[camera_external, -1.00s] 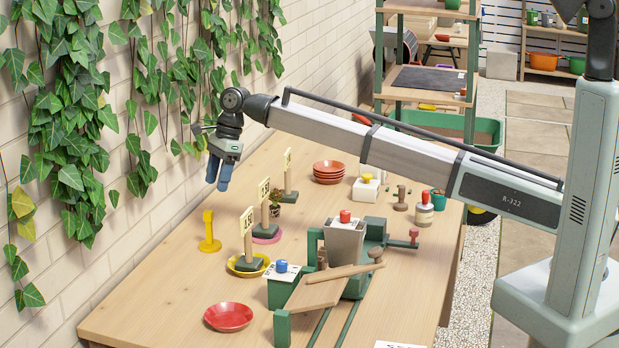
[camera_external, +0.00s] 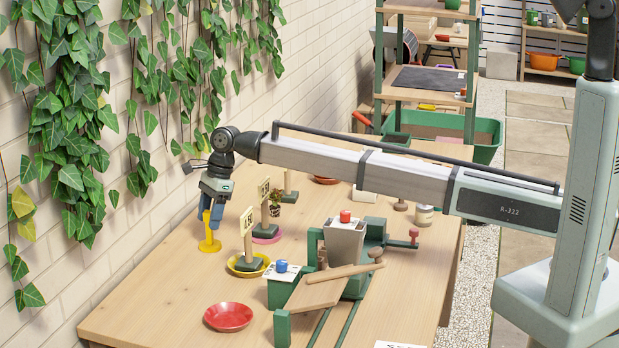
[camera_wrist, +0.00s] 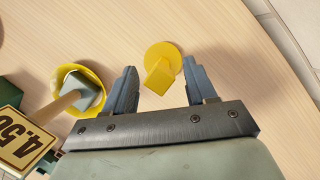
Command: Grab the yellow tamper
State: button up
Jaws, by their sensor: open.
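The yellow tamper (camera_external: 209,243) stands upright on the table near the wall, its round base down. My gripper (camera_external: 212,216) is open at the tamper's upper part. The wrist view shows its fingers (camera_wrist: 162,90) spread wide with nothing held. In the external view the fingers partly hide the tamper's top.
A yellow saucer (camera_external: 236,271) with a sign post on a green block (camera_external: 249,262) stands right of the tamper. A red saucer (camera_external: 229,317) lies nearer the front. The brick wall (camera_external: 60,265) with ivy is close on the left. Table around the tamper's left is bare.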

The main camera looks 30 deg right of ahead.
aim_at(208, 244)
jog(key=shift+x, duration=1.8)
grip_shut()
